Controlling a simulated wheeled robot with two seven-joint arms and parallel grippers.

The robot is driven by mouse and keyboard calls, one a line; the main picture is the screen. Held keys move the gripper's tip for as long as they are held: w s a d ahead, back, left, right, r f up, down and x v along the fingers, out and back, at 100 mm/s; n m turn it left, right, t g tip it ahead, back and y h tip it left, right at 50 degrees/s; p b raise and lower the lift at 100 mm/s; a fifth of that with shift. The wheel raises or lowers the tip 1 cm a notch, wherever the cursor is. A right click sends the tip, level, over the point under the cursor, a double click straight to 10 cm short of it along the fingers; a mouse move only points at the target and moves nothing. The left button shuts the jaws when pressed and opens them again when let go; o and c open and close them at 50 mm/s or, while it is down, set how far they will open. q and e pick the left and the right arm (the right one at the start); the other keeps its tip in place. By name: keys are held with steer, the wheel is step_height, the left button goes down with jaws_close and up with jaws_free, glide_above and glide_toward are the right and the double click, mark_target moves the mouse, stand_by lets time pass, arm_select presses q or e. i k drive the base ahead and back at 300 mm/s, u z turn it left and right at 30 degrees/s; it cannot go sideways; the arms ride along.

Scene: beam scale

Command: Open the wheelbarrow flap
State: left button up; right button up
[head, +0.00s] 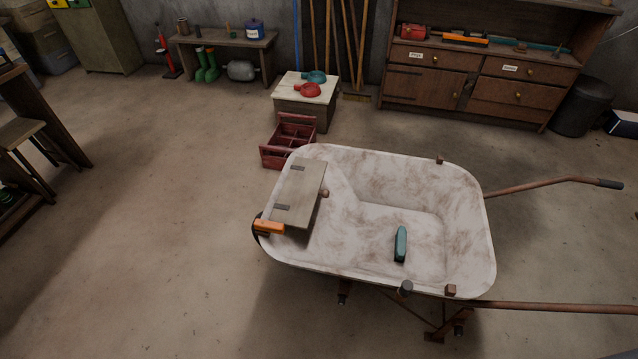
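The wheelbarrow (390,275) stands in the middle of the floor, its worn whitish tray facing up. The flap (302,190) is a flat grey-brown wooden board over the left end of the tray. It lies down, with two dark hinges (282,207) along its left side and a small brown knob (325,193) on its right edge. A teal block-like object (400,244) lies on the tray floor. Neither of my grippers is in view.
The wheelbarrow's handles (545,187) reach out to the right. Behind the tray are a red tool crate (267,157) and a low box table (302,99). A wooden cabinet (430,57) stands at the back right. The floor left of the wheelbarrow is clear.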

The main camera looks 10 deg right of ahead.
mark_target(294, 205)
steer(key=z, duration=0.55)
steer(key=k, duration=1.35)
steer(key=z, duration=0.2)
steer(key=i, duration=0.8)
steer(key=z, duration=0.55)
